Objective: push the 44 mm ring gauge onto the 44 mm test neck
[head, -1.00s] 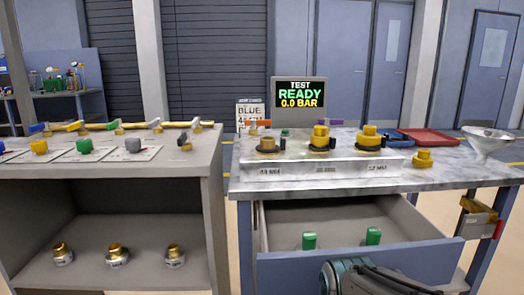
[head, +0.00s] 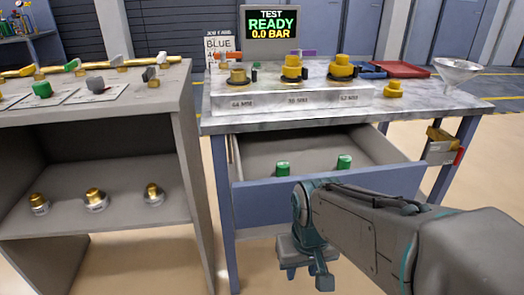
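A pale test block (head: 285,98) stands on the marble-topped bench with three necks. The left neck (head: 238,76) shows a short brass top over a dark base. The middle one (head: 291,68) and right one (head: 342,68) carry taller yellow stepped pieces. The labels on the block's front are too blurred to read, so I cannot tell which is 44 mm. A loose yellow stepped piece (head: 393,90) sits on the bench right of the block; I cannot tell whether it is the ring gauge. My gripper (head: 306,280) hangs low in front of the open drawer, away from these pieces. Its fingertip gap is unclear.
The open drawer (head: 330,187) holds two green pieces (head: 283,169). A funnel (head: 455,72) and red tray (head: 402,69) are on the bench at right. The left bench (head: 100,110) has coloured valves on top and brass-topped fittings below. The screen (head: 270,22) reads READY, 0.0 BAR.

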